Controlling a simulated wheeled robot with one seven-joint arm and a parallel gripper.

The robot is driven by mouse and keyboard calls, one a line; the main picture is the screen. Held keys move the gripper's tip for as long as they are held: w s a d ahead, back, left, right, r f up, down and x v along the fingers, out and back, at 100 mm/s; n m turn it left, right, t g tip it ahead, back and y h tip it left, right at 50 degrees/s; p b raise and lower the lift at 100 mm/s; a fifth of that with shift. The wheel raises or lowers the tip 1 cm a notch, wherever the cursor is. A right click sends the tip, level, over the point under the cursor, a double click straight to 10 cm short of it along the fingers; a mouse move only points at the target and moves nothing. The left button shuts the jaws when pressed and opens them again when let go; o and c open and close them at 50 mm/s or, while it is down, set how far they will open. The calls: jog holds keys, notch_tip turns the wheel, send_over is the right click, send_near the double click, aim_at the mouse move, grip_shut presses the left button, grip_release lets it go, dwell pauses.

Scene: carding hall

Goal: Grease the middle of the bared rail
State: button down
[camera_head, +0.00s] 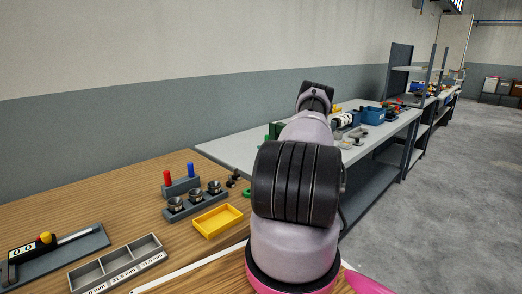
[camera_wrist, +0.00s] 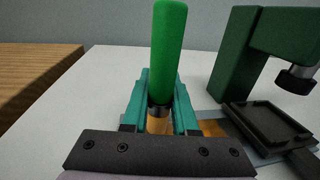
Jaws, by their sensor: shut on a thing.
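In the wrist view my gripper (camera_wrist: 160,92) has its teal fingers shut around a green-handled tool (camera_wrist: 168,45), perhaps a brush. The handle stands up from between the fingers, with a dark collar and a tan lower part below it. The tool's lower end is hidden by my gripper. I cannot make out the bared rail for certain in either view. In the head view my arm hides my gripper and the tool.
A dark green machine (camera_wrist: 236,58) with a black plate (camera_wrist: 266,128) stands close to the right of my gripper. A grey bench (camera_head: 235,145) adjoins the wooden table (camera_head: 130,202), which holds a yellow tray (camera_head: 217,221) and a grey compartment box (camera_head: 118,265). A blue bin (camera_head: 373,115) stands farther along.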

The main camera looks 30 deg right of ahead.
jog(key=shift+d+f, duration=0.2)
jog(key=shift+d, duration=0.6)
jog(key=shift+d+f, duration=0.25)
jog(key=shift+d, duration=0.6)
jog(key=shift+d+f, duration=0.2)
jog(key=shift+d, duration=0.6)
jog(key=shift+w+d+r, duration=0.1)
jog(key=shift+w+d, duration=0.1)
jog(key=shift+d, duration=0.85)
jog(key=shift+w+d, duration=0.2)
jog(key=shift+d, duration=0.8)
